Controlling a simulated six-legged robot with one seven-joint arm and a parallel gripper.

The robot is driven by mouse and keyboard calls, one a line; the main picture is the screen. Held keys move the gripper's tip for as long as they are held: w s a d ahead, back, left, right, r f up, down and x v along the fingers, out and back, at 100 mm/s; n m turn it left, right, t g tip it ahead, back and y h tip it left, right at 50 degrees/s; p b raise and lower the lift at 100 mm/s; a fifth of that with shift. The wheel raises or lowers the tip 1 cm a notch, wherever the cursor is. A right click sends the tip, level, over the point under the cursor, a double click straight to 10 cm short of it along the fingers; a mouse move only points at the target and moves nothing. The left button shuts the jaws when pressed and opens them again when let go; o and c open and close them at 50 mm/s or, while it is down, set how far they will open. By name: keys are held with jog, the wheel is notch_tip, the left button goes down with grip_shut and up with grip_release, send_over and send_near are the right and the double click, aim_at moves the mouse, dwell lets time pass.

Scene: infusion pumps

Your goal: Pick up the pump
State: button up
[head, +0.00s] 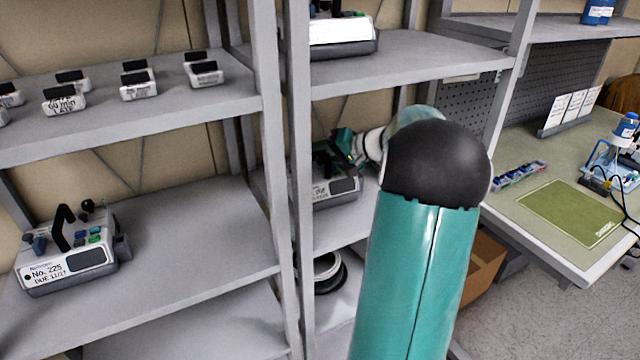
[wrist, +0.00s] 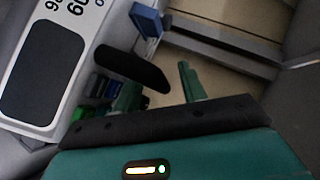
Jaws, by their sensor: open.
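A white and grey pump (head: 338,188) stands on the middle shelf of the right rack, partly hidden behind my arm and a rack post. In the wrist view its white face with a dark screen (wrist: 42,78) fills the upper left, tilted in the picture. Its black handle (wrist: 130,68) lies just ahead of my fingers. My gripper (wrist: 158,82) is open and empty, its green fingers apart, with the handle's right end showing between the tips; I cannot tell the depth. In the head view my gripper (head: 346,148) is above the pump's back right part.
Another pump, marked No. 225 (head: 68,250), stands on the left rack. Small black-topped devices (head: 138,80) line the shelf above it. Another pump (head: 340,35) sits on the shelf above my gripper. Rack posts (head: 296,150) stand close left. A workbench (head: 540,185) is at right.

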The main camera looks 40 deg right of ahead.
grip_shut()
dwell(1.3)
jog(key=shift+r, duration=0.1)
